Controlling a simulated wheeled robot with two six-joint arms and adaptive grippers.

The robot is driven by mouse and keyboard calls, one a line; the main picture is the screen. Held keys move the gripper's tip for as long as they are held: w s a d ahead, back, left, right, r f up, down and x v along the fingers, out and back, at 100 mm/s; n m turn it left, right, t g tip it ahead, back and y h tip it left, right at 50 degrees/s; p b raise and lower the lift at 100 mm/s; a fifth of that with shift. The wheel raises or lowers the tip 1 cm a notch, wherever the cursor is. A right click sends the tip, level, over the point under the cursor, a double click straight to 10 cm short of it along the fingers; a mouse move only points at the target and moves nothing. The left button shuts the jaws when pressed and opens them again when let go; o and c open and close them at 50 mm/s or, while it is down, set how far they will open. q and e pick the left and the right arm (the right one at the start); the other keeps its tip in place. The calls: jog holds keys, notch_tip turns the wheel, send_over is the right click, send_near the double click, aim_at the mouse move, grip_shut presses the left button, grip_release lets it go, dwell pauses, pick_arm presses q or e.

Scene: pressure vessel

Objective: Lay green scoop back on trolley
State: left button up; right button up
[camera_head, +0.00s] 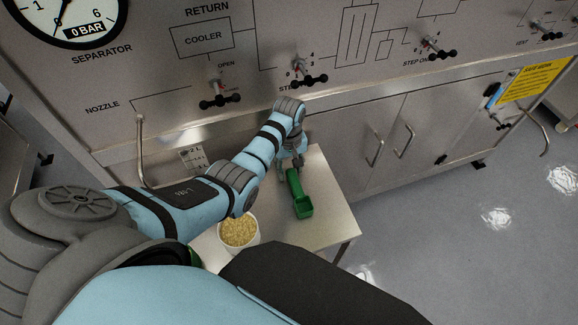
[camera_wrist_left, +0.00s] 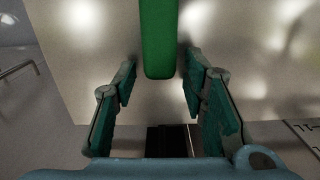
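The green scoop (camera_head: 303,207) is at the trolley's (camera_head: 333,225) top, its bowl toward the front right and its handle toward my left gripper (camera_head: 291,164). It appears to lie on the metal top; I cannot tell whether it touches everywhere. In the left wrist view, the end of the green handle (camera_wrist_left: 158,42) reaches between the tips of my left gripper (camera_wrist_left: 160,72). The fingers are apart, with a gap on each side of the handle. In the head view, the wrist partly hides the fingers. My right gripper is not in view.
A white tub of golden granules (camera_head: 238,232) stands on the trolley at the left of the scoop. The panel with valve handles (camera_head: 308,80) and cupboard doors (camera_head: 400,140) rises behind. A bent nozzle pipe (camera_head: 141,150) hangs at left. Open floor lies right.

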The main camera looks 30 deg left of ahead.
pick_arm(q)
jog(key=shift+r, duration=0.1)
jog(key=shift+r, duration=0.3)
notch_tip(320, 180, up, 12)
jog(key=p, duration=0.3)
jog(key=shift+f, duration=0.2)
jog(key=shift+a, duration=0.15)
